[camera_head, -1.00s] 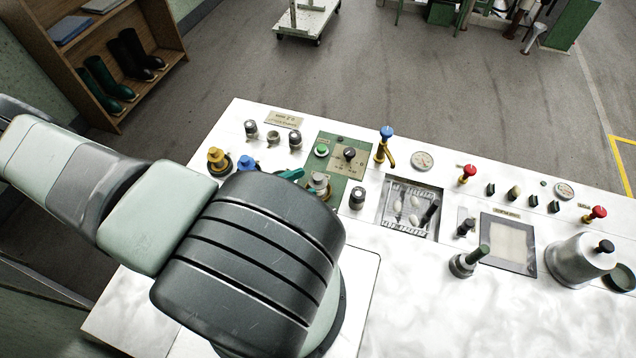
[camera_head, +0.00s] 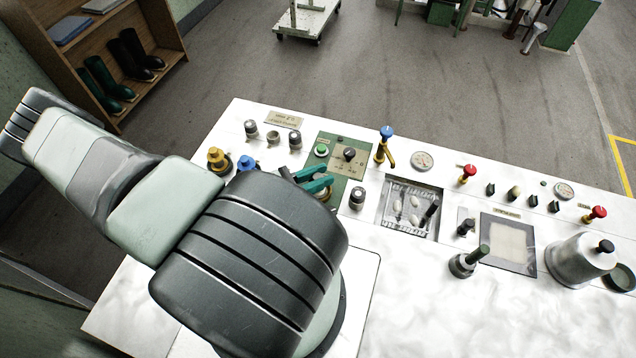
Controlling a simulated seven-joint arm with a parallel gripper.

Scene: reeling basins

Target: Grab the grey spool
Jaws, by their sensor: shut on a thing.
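The grey spool (camera_head: 325,196) is on the green plate of the white console, just right of my arm's big dark joint. Only a small part of it shows under the teal fingers. My gripper (camera_head: 322,185) reaches in from behind that joint, and its teal fingers are shut at the spool. The joint hides the rest of the gripper. I cannot tell whether the spool is still resting on the plate. A yellow spool (camera_head: 216,160) and a blue spool (camera_head: 247,163) stand to the left.
A dark knob (camera_head: 349,155) and a green button (camera_head: 321,150) sit close behind the fingers. A grey-topped knob (camera_head: 357,197) is just to the right. A blue-topped lever (camera_head: 385,145) stands farther right.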

